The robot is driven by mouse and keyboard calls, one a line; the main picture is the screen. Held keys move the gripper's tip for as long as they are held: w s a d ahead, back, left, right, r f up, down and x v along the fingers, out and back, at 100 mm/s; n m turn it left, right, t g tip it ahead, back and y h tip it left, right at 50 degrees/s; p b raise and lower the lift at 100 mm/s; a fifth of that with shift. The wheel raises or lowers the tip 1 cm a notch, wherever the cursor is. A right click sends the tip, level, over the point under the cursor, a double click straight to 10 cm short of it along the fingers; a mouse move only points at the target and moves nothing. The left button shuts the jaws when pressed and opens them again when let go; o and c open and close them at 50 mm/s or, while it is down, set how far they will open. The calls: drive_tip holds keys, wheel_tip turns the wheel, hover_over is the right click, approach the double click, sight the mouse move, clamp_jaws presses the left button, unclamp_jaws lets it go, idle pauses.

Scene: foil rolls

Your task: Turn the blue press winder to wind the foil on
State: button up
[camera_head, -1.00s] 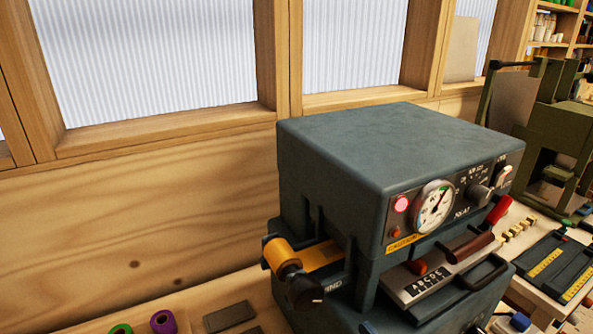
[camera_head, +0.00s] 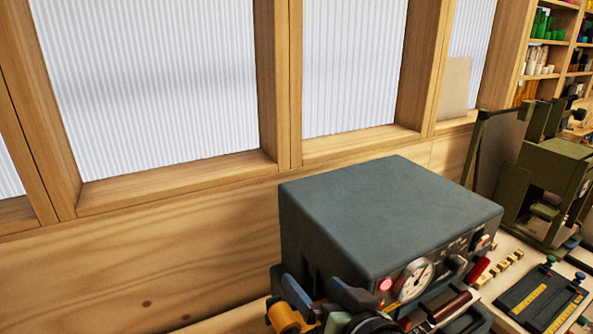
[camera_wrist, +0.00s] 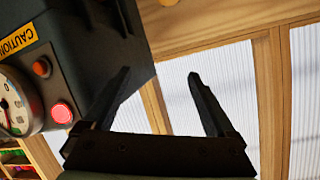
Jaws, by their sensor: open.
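The blue-grey press (camera_head: 385,210) stands on the bench, its dial and red lamp facing the front right. An orange-gold foil roll (camera_head: 283,318) shows at its left side, partly cut off by the frame's bottom edge. My gripper (camera_head: 314,285) is open beside the roll, at the press's left side. The winder knob cannot be made out; my gripper covers that area. In the wrist view my two dark fingers (camera_wrist: 158,75) are spread with nothing between them. The press (camera_wrist: 105,25) is at the left there, close to the left finger.
A wooden wall with ribbed windows (camera_head: 160,90) stands behind the press. A green machine (camera_head: 550,185) and a dark tray with yellow scales (camera_head: 540,298) are at the right. Shelves (camera_head: 548,45) hold small goods at the far right.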

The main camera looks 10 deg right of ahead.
drive_tip(key=w+a+r+m+h+p, duration=0.1)
drive_tip(key=w+r+m+p, duration=0.1)
drive_tip(key=w+r+p, duration=0.2)
drive_tip(key=w+a+r+m+g+h+p, duration=0.1)
drive_tip(key=w+r+p, duration=0.3)
drive_tip(key=r, duration=0.4)
drive_tip(key=shift+w+r+m+h+p, duration=0.2)
drive_tip(key=shift+r+m+h+p, duration=0.25)
drive_tip(key=shift+p, duration=0.2)
drive_tip(key=s+a+r+n+t+b, duration=0.1)
drive_tip(key=s+a+r+t+b, duration=0.15)
drive_tip(key=r, duration=0.45)
drive_tip(key=s+a+r+n+t+b, duration=0.1)
drive_tip(key=r+n+t+b, duration=0.1)
drive_tip(key=r+t+b, duration=0.3)
drive_tip(key=s+a+r+n+t+b, duration=0.1)
drive_tip(key=s+r+t, duration=0.6)
drive_tip(key=s+r, duration=0.8)
drive_tip(key=shift+s+a+r+n+h, duration=0.35)
drive_tip(key=shift+s+a+n, duration=0.3)
drive_tip(key=shift+s+a, duration=0.45)
drive_tip(key=shift+w+f, duration=0.1)
drive_tip(key=shift+w, duration=0.05)
